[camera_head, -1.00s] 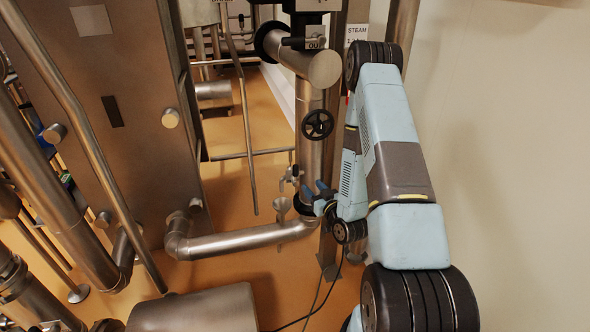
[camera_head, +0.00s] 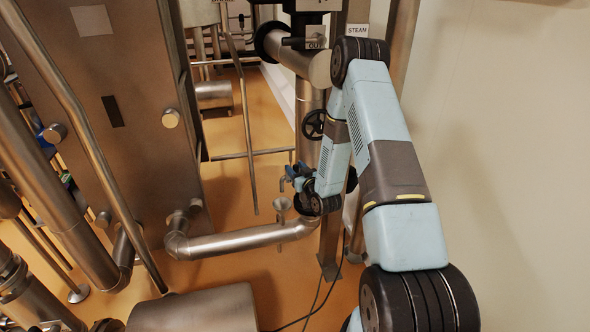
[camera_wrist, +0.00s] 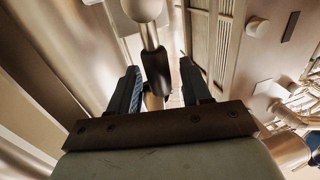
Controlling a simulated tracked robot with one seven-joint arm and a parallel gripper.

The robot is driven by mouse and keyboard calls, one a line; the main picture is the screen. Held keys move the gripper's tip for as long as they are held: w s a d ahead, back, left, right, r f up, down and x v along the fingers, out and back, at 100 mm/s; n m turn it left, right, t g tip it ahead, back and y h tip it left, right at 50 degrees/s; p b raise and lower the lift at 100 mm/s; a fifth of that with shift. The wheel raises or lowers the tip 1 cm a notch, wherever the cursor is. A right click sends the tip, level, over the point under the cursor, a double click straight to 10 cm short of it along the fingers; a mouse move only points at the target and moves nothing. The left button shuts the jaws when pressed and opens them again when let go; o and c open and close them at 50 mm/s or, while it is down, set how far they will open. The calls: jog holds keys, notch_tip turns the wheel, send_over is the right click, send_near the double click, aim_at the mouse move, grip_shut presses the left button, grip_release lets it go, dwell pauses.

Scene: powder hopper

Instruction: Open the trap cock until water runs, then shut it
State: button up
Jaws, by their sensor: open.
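The trap cock (camera_head: 282,184) is a small metal tap at the left side of the vertical pipe; only its spout shows clearly in the head view, above a small funnel (camera_head: 283,204). My gripper (camera_head: 295,174) is at the cock and hides most of it. In the wrist view, my gripper (camera_wrist: 160,88) is open. A metal stem with a dark lever grip (camera_wrist: 156,72) reaches down from the top into the gap between the two blue fingers. I cannot tell whether a finger touches it. No running water shows.
The vertical steel pipe (camera_head: 309,100) and a black handwheel (camera_head: 314,125) stand close to my forearm. A horizontal pipe (camera_head: 235,242) runs low on the left. The wall (camera_head: 510,130) is at the right. The orange floor left of the funnel is partly clear.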

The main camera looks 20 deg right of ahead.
jog(key=shift+w, duration=0.25)
jog(key=shift+c, duration=0.5)
grip_shut()
jog(key=shift+a, duration=0.25)
